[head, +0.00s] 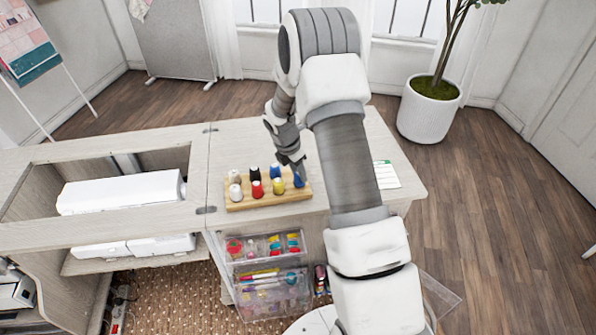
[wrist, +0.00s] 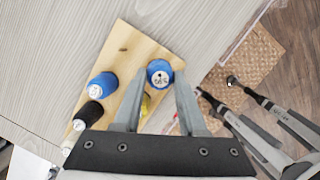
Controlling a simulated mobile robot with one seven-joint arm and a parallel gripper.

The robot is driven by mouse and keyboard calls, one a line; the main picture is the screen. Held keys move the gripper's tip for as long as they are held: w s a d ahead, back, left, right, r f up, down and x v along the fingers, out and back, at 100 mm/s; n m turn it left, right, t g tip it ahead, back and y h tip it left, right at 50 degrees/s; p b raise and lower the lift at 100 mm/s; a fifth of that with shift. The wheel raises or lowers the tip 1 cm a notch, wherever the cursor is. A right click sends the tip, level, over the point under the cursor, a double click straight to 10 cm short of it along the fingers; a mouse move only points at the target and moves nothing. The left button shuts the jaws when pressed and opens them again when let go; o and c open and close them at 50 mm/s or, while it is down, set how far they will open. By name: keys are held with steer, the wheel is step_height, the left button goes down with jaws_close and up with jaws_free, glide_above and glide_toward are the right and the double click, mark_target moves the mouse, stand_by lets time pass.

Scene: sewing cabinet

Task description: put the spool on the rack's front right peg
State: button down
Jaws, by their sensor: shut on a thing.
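The wooden rack (head: 240,206) stands on the cabinet top with several spools in two rows. A blue spool (head: 299,181) is at the rack's front right corner, and it also shows in the wrist view (wrist: 160,73). My gripper (head: 297,170) reaches down from above and is shut on this spool, one finger on each side in the wrist view (wrist: 159,80). The spool looks upright and in line with the front row. Its base and the front right peg are hidden, so I cannot tell whether it is fully seated.
The front row also holds white, red (head: 257,189) and yellow (head: 278,187) spools. Behind stand white, black (head: 255,173) and another blue spool (head: 275,171). A white and green card (head: 386,174) lies to the right. A clear drawer unit (head: 267,270) is below the front edge.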

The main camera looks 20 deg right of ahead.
steer(key=shift+f+b, duration=0.6)
steer(key=shift+f, duration=0.4)
steer(key=shift+c, duration=1.9)
jaws_free()
